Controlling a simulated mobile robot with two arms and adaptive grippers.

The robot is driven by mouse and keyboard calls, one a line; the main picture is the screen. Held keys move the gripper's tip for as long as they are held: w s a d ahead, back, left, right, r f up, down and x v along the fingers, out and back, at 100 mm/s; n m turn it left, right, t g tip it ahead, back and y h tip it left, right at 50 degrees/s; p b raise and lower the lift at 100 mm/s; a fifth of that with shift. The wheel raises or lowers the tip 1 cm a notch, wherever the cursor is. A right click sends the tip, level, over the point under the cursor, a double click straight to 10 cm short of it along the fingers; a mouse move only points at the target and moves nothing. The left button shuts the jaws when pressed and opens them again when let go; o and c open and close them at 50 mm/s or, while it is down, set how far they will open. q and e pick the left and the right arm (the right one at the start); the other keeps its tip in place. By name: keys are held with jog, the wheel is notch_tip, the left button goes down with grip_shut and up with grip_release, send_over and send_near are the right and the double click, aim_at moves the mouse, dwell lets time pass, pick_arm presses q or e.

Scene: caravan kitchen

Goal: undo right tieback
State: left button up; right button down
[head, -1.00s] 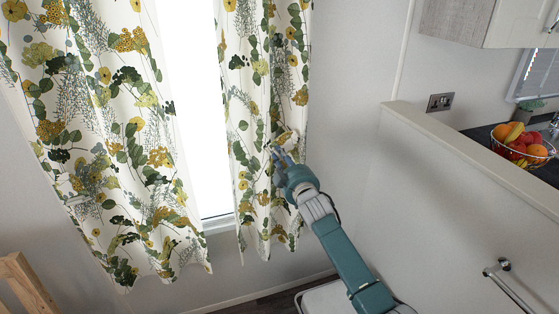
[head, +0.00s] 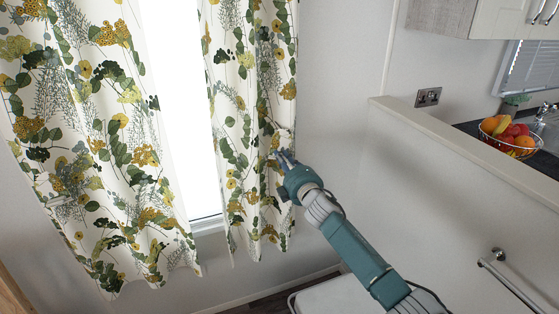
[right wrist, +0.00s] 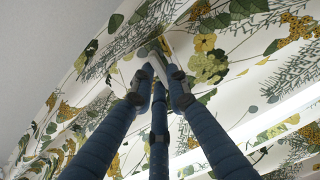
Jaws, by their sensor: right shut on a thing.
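The right curtain (head: 236,110), white with a green and yellow leaf print, hangs at the right of the bright window in the head view. My right gripper (head: 283,158) is at its right edge, below mid-height. In the right wrist view, the blue fingers of my right gripper (right wrist: 157,75) come together on a narrow pale strip (right wrist: 157,48) against the patterned cloth. It looks like the end of the right tieback; its matching print and my fingers hide most of it. The curtain hangs fairly straight. My left gripper is not in view.
A half-height partition (head: 440,190) with a metal rail (head: 510,280) stands to the right. A wire fruit bowl (head: 510,137) is on the counter behind it. Bare wall lies between curtain and partition.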

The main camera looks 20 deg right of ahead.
jog(key=shift+d+f+n, duration=0.15)
jog(key=shift+d+n, duration=0.05)
jog(key=shift+n, duration=0.1)
jog(key=c, duration=1.7)
grip_release()
jog(key=shift+s, duration=0.1)
jog(key=s, duration=1.1)
jog(key=shift+s+d, duration=0.2)
jog(key=shift+s, duration=0.2)
